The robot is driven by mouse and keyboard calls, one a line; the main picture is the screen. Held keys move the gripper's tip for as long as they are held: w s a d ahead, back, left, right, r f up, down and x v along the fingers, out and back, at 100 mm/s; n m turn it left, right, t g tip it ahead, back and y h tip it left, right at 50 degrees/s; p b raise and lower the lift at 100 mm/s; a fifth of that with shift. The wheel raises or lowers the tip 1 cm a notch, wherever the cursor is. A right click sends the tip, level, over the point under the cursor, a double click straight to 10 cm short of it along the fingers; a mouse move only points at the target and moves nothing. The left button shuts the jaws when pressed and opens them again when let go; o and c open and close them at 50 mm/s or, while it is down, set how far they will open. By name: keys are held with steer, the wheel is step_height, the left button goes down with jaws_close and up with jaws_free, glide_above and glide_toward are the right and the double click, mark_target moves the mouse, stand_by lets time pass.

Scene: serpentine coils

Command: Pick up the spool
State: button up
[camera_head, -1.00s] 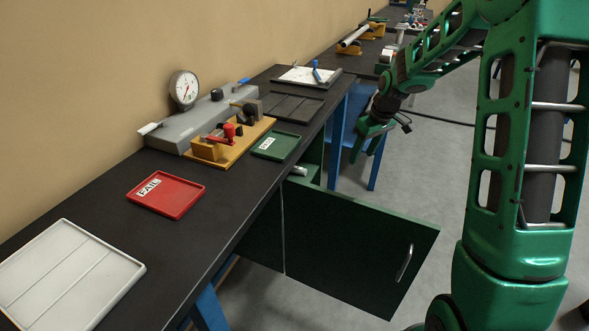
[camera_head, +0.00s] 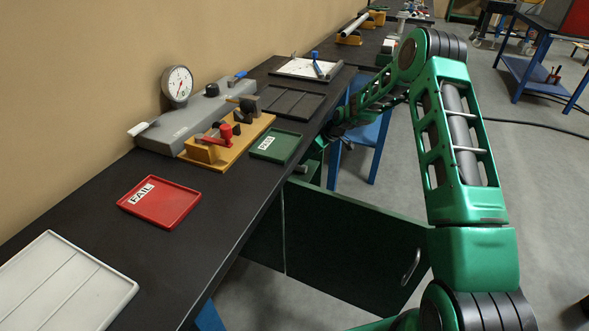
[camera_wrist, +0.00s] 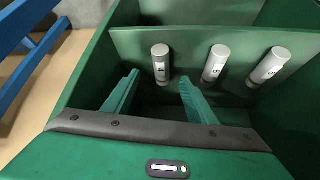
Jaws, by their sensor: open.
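Three pale cylinders with dark marks stand in a row in a green compartment in the wrist view: a left one (camera_wrist: 160,64), a middle one (camera_wrist: 216,63) and a right one (camera_wrist: 269,66). I cannot tell for sure which is the spool. My gripper (camera_wrist: 159,77) is open, its two green fingers reaching toward the row. The left cylinder shows between the fingertips, with gaps on both sides; its depth relative to them is unclear. In the head view my gripper is hidden near the cabinet under the bench, and a pale cylinder end (camera_head: 301,168) shows there.
The green cabinet door (camera_head: 345,250) hangs open below the black bench (camera_head: 225,215). Green compartment walls (camera_wrist: 85,75) stand close around my fingers. The bench holds a red FAIL tray (camera_head: 160,203), a green tray (camera_head: 275,146) and a gauge fixture (camera_head: 190,125). Floor beyond the door is clear.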

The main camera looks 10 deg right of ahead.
steer(key=x, duration=0.3)
steer(key=shift+d, duration=0.1)
steer(key=shift+x, duration=2.6)
steer(key=shift+s, duration=0.1)
jaws_close()
